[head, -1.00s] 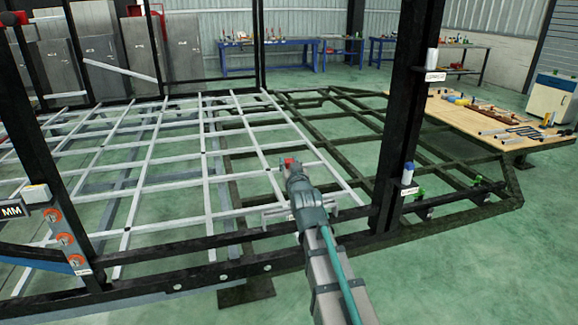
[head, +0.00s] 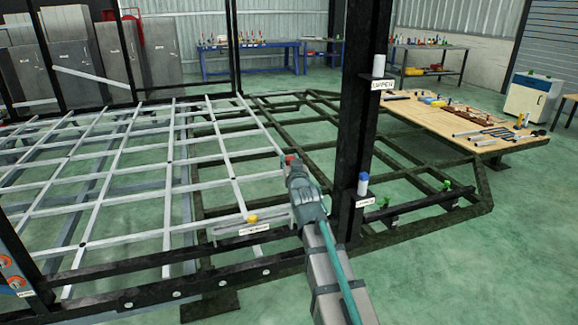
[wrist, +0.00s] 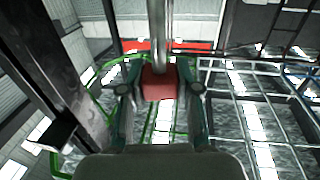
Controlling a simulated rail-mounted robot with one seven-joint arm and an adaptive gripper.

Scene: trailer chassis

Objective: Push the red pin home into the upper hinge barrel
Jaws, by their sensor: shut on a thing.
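The red pin shows in the wrist view as a red block (wrist: 158,83) with a straight silver shaft rising from it. My gripper (wrist: 160,92) is shut on the red block, one finger on each side. In the head view my gripper (head: 292,168) is left of the black post, with a bit of red (head: 290,158) at its tip. The upper hinge barrel (head: 379,66) is a pale upright cylinder on the post, above an "UPPER" label, higher in the picture and right of my gripper. The pin and barrel are apart.
The black post (head: 359,120) stands close right of my arm. A lower barrel (head: 362,188) with a blue top sits on it. A yellow-topped part (head: 252,219) is on the near frame rail. A wooden bench (head: 465,125) with tools stands at right.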

